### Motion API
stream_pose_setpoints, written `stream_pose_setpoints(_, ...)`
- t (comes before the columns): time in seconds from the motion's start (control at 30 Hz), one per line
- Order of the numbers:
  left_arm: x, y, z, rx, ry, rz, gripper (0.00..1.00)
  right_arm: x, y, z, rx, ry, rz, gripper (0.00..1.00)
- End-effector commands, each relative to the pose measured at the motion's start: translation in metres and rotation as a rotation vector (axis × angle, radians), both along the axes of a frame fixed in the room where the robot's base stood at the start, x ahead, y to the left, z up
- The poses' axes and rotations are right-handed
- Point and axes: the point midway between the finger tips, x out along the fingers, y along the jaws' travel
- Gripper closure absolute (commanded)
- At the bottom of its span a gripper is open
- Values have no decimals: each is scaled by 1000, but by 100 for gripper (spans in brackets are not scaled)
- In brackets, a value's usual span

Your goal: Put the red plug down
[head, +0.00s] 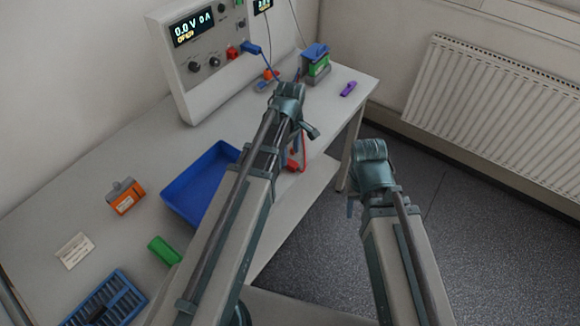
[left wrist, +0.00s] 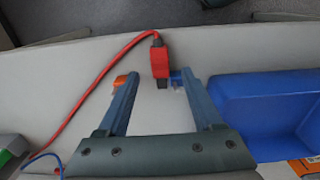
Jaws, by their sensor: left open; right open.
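The red plug (left wrist: 160,62) shows in the left wrist view over the pale bench, near its front edge, with a red cable running off to the left. It lies between and just beyond the open fingertips of my left gripper (left wrist: 157,80), with a gap on either side. In the head view the red plug (head: 292,165) is partly hidden behind my left arm. I cannot tell whether it touches the bench top. My right gripper (head: 369,178) is open and empty, out over the floor in front of the bench.
A blue tray (head: 186,207) stands left of my left arm. The cycler (head: 187,88) is at the back with a blue plug (head: 250,48) in it. A green battery (head: 317,66), a purple piece (head: 348,89) and an orange battery (head: 125,198) are on the bench.

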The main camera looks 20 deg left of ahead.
Motion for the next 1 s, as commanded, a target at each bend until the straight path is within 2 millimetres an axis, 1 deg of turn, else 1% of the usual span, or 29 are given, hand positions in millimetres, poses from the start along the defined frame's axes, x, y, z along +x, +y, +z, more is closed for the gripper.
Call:
stream_pose_setpoints(0.03,0,0,-12,0,0,0,32,0,0,-12,0,0,0,50)
stream_pose_setpoints(0.23,0,1,-37,0,0,0,32,0,0,-37,0,0,0,50)
stream_pose_setpoints(0.33,0,1,-42,0,0,0,32,0,0,-42,0,0,0,50)
stream_pose_setpoints(0.57,0,1,-40,0,0,0,32,0,0,-40,0,0,0,50)
stream_pose_setpoints(0.6,0,1,-40,0,0,0,36,0,0,-40,0,0,0,50)
stream_pose_setpoints(0.67,0,1,-40,0,0,0,47,0,0,-40,0,0,0,50)
stream_pose_setpoints(0.7,0,1,-40,0,0,0,54,0,0,-40,0,0,0,50)
stream_pose_setpoints(0.77,0,1,-40,0,0,0,65,0,0,-40,0,0,0,50)
stream_pose_setpoints(0.8,0,1,-40,0,0,0,72,0,0,-40,0,0,0,50)
stream_pose_setpoints(0.93,0,1,-40,0,0,0,96,0,0,-40,0,0,0,50)
stream_pose_setpoints(0.97,0,1,-40,0,0,0,100,0,0,-40,0,0,0,50)
stream_pose_setpoints(1.0,0,1,-40,0,0,0,100,0,0,-40,0,0,0,50)
